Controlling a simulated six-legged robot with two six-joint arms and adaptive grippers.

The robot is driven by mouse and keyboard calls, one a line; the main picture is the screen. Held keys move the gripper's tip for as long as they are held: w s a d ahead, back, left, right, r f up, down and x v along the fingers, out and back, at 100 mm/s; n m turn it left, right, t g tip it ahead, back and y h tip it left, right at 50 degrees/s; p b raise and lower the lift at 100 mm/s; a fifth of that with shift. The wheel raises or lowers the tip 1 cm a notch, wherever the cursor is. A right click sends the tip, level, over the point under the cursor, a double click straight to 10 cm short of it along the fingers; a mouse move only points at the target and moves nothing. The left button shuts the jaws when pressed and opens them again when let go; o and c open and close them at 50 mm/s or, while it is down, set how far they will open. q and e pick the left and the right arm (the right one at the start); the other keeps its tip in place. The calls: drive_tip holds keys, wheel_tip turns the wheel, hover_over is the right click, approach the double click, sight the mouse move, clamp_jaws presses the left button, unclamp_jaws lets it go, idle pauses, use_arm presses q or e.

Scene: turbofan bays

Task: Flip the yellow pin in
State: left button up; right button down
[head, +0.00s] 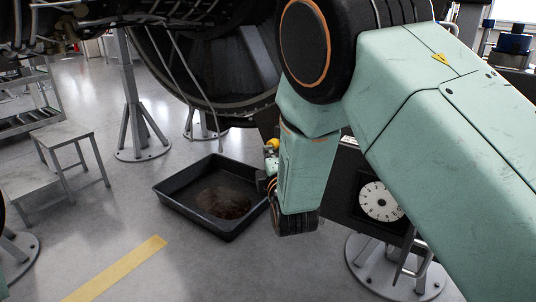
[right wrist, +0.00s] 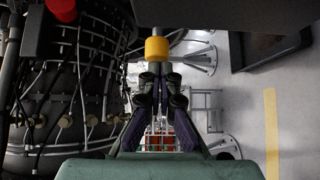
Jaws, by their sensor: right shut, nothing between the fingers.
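The yellow pin (right wrist: 157,48) is a short yellow cylinder just beyond the fingertips in the right wrist view, against the edge of a dark panel (right wrist: 190,12). In the head view a small part of the yellow pin (head: 271,145) shows beside my pale green right wrist. My right gripper (right wrist: 157,73) is shut and empty, its tips pointing at the pin. I cannot tell whether the tips touch it. In the head view the right gripper is mostly hidden by my own arm. My left gripper is not in view.
A black drip tray (head: 180,207) with a brown stain lies on the floor. A dark box with a white dial (head: 380,201) stands to the right. A red knob (right wrist: 62,8) and engine piping are at the left of the wrist view. A grey step stool (head: 62,134) stands left.

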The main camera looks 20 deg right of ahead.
drive_tip(key=shift+w+d+r, duration=0.15)
drive_tip(key=shift+w+d, duration=0.45)
drive_tip(key=shift+d, duration=0.35)
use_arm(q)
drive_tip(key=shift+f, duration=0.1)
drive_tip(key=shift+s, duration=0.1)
